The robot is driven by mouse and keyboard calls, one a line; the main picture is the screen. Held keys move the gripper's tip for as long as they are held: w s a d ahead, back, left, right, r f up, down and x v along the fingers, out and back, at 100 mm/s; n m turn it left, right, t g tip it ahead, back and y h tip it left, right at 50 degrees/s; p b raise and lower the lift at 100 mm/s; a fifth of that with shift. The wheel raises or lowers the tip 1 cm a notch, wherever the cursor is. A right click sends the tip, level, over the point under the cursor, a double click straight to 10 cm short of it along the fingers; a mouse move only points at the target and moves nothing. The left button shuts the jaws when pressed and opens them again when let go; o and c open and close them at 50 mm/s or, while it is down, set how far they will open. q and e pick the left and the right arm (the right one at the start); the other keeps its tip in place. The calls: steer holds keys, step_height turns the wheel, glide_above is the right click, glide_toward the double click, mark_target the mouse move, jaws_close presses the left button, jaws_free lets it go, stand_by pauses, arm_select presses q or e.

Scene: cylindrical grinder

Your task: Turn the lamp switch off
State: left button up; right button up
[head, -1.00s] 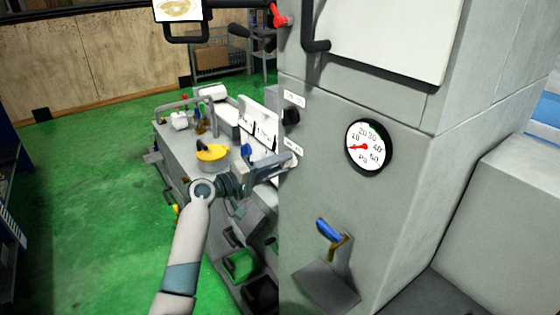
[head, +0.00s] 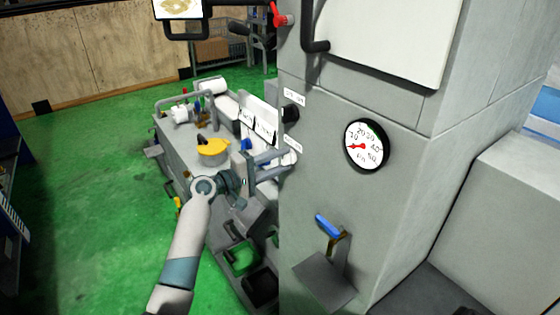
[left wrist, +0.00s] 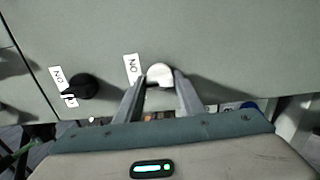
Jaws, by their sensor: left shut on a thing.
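In the left wrist view a white knob (left wrist: 160,73) sits on the grey machine panel, with a white label (left wrist: 133,69) reading ON beside it. My left gripper (left wrist: 160,80) is shut on this white knob, one finger on each side. In the head view my left gripper (head: 287,158) reaches the left edge of the grey cabinet (head: 400,185), below a small white label (head: 292,144). My right gripper is not in view.
A round pressure gauge (head: 366,145) and a blue-handled lever (head: 328,226) are on the cabinet front. A red-handled valve (head: 280,16) is above. The grinder bed (head: 185,152) with a yellow part (head: 213,147) lies behind my arm. Green floor is open at left.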

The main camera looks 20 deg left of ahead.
arm_select(q)
steer(key=o, duration=1)
steer(key=shift+a, duration=0.1)
steer(key=shift+s+a+f+b, duration=0.1)
steer(key=shift+s+a+b, duration=0.2)
steer(key=shift+s, duration=0.1)
steer(key=b+v, duration=0.6)
steer(key=v, duration=1)
steer(key=shift+s+a, duration=0.15)
steer(key=shift+f, duration=0.1)
